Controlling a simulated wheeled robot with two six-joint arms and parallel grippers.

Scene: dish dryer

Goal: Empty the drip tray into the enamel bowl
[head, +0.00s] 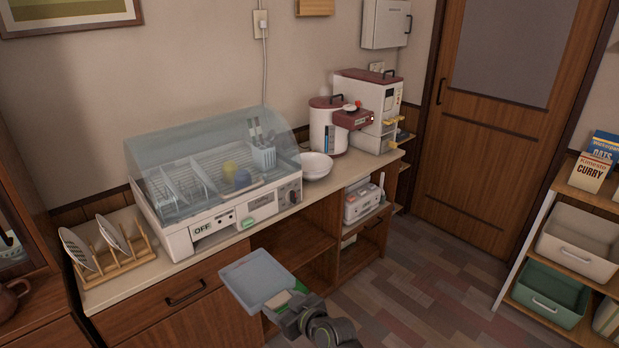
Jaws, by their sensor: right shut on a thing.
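The drip tray (256,278) is a shallow light blue-grey tray with a pale rim. It is in the air in front of the counter's lower shelves, below counter height. My right gripper (285,304) is shut on its near edge, where a green and white patch shows. I cannot tell whether water lies in the tray. The enamel bowl (317,167) is white and round, and stands upright on the counter just right of the dish dryer (220,215). The tray is apart from the bowl, lower and nearer to me. My left gripper is not in view.
The dryer has a clear blue lid over a rack with dishes and a utensil cup. A plate rack (115,262) stands at the counter's left end. A red and white cooker (328,128) stands behind the bowl. Open floor (420,290) lies to the right.

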